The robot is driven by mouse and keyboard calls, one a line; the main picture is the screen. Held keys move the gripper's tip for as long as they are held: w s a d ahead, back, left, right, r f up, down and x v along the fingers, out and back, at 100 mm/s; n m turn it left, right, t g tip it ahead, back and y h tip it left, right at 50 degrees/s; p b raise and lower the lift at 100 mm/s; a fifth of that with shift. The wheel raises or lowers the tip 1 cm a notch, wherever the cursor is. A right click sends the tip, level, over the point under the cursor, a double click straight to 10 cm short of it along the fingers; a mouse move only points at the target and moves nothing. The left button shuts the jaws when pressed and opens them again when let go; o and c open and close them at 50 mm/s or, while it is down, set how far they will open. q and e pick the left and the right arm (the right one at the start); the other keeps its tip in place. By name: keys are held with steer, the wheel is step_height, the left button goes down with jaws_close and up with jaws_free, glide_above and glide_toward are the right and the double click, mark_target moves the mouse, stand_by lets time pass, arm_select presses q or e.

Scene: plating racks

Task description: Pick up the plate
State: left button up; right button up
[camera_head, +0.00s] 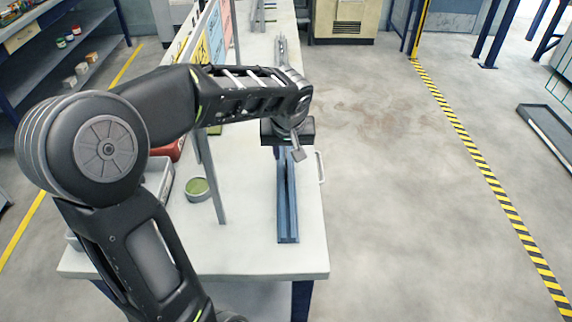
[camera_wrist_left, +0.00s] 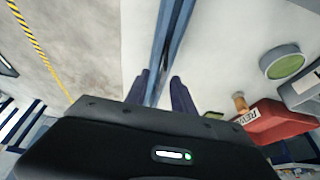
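No separate plate can be made out in either view. A long blue-grey slotted rack (camera_head: 288,205) lies on the white table, running away from the table's near edge. It also shows in the left wrist view (camera_wrist_left: 168,32). My left arm reaches over the table from the left, and its gripper (camera_head: 297,152) is at the far part of this rack, partly hidden by its own wrist. In the left wrist view, the two dark fingers (camera_wrist_left: 160,82) are apart, on either side of the rack's line. Nothing is clearly held between them. My right gripper is not in view.
A round green-filled dish (camera_head: 197,188), a grey bin (camera_head: 158,185) and a red bin (camera_wrist_left: 275,122) stand left of the rack. An upright post (camera_head: 211,180) rises beside the dish. The table's near right part (camera_head: 308,235) is clear. Open floor lies right.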

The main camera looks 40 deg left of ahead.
arm_select(q)
steer(key=x, duration=0.4)
steer(key=shift+s+f+p, duration=0.1)
steer(key=shift+f+p, duration=0.05)
steer(key=shift+p, duration=0.2)
jaws_close()
stand_by(1.4)
